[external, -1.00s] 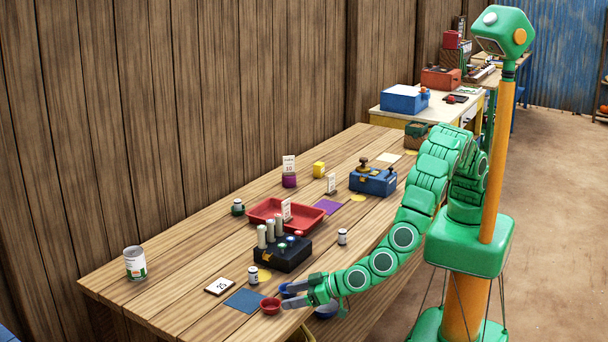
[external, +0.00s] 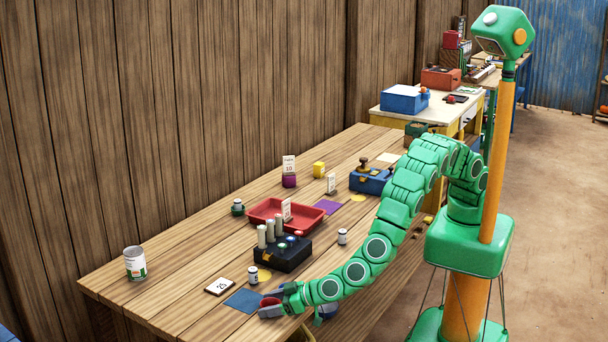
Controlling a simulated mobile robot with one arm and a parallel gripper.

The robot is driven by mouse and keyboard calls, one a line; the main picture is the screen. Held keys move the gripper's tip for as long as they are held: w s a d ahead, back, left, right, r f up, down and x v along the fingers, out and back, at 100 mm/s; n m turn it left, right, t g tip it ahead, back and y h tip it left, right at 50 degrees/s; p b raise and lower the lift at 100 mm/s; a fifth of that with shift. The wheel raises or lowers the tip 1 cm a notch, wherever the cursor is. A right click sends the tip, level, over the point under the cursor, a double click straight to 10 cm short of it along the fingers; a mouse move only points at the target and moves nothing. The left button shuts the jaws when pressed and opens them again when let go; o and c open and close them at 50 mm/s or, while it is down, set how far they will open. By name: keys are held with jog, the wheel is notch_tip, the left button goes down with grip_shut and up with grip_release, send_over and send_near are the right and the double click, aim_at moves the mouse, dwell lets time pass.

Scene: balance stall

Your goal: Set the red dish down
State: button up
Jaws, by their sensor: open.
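A card marked 25 (external: 220,286) and a small jar (external: 253,275) stand close behind the mat. A black box with weights (external: 283,258) and a red tray (external: 262,211) are farther back. A can (external: 135,263) stands at the left. The table's front left is clear.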

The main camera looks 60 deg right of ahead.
jog(key=c, duration=0.9)
jog(key=shift+r, duration=0.45)
notch_tip(320, 180, up, 2)
jog(key=shift+r, duration=0.2)
jog(key=shift+s+d+r, duration=1.15)
jog(key=shift+d+r, duration=0.5)
jog(key=shift+d, duration=0.4)
jog(key=shift+s+d+r, duration=1.1)
jog(key=shift+d+r, duration=0.5)
jog(key=shift+d, duration=0.4)
jog(key=shift+s+d+r, duration=1.15)
jog(key=shift+d+r, duration=0.5)
jog(key=shift+d, duration=0.4)
